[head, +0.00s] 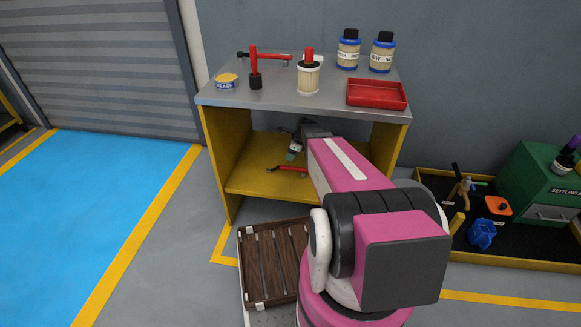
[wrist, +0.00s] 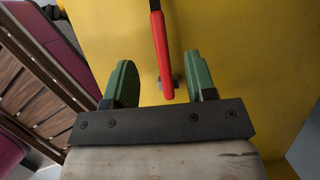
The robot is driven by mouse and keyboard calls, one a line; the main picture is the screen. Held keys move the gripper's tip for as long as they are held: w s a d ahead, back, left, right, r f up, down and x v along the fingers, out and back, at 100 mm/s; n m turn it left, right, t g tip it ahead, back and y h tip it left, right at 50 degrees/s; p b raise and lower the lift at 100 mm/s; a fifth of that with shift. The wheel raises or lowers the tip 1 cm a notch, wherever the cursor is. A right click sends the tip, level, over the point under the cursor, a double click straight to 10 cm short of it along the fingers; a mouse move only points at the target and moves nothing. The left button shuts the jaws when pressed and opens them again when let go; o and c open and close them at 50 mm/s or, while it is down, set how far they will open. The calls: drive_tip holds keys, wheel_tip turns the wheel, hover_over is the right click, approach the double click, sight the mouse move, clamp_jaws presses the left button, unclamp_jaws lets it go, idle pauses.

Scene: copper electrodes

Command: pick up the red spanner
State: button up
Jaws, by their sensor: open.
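A red-handled tool that looks like the red spanner (head: 288,169) lies on the yellow lower shelf (head: 255,180) of the workbench. In the head view my gripper (head: 293,151) is partly hidden by my arm, above and behind the tool.
A slatted wooden crate (head: 272,262) stands in front. The bench's left side panel (head: 220,155) borders the shelf.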

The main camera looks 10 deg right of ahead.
sight(284, 166)
drive_tip(key=x, duration=1)
drive_tip(key=shift+s+f, duration=0.1)
drive_tip(key=shift+f, duration=0.3)
clamp_jaws()
